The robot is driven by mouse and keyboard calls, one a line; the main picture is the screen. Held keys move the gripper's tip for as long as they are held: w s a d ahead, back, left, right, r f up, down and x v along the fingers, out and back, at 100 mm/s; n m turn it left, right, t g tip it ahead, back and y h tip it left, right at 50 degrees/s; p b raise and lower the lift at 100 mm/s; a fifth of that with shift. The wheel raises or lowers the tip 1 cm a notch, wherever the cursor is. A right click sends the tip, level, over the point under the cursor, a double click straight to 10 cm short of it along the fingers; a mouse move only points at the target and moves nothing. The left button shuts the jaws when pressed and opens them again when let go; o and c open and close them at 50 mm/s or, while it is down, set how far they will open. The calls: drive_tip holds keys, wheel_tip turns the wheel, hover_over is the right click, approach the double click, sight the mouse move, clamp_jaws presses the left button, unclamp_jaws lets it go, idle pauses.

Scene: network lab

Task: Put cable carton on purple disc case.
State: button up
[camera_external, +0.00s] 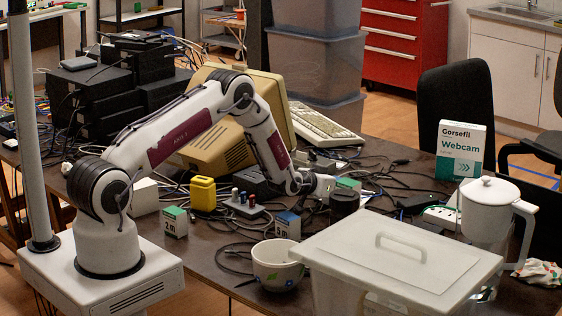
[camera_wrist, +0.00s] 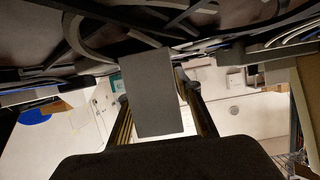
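A small carton (camera_external: 347,184) with a green top sits at the tip of my gripper (camera_external: 324,186), right of the table's middle in the external view. In the wrist view a plain grey box face, apparently this carton (camera_wrist: 155,90), lies between the two fingers of my gripper (camera_wrist: 158,95). Both fingers seem to touch its sides. A dark round case (camera_external: 344,204) stands just below the carton in the external view; I cannot make out a purple colour on it. The contact between carton and case or table is hidden. No clearly purple case shows.
A small green-topped carton (camera_external: 174,222), a blue-topped carton (camera_external: 287,225), a yellow container (camera_external: 203,193) and a bowl (camera_external: 277,266) stand nearby. Loose cables surround my gripper.

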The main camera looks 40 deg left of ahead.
drive_tip(key=shift+r, duration=0.15)
idle(0.3)
drive_tip(key=shift+s, duration=0.1)
drive_tip(key=shift+v, duration=5.9)
drive_tip(key=shift+r, duration=0.1)
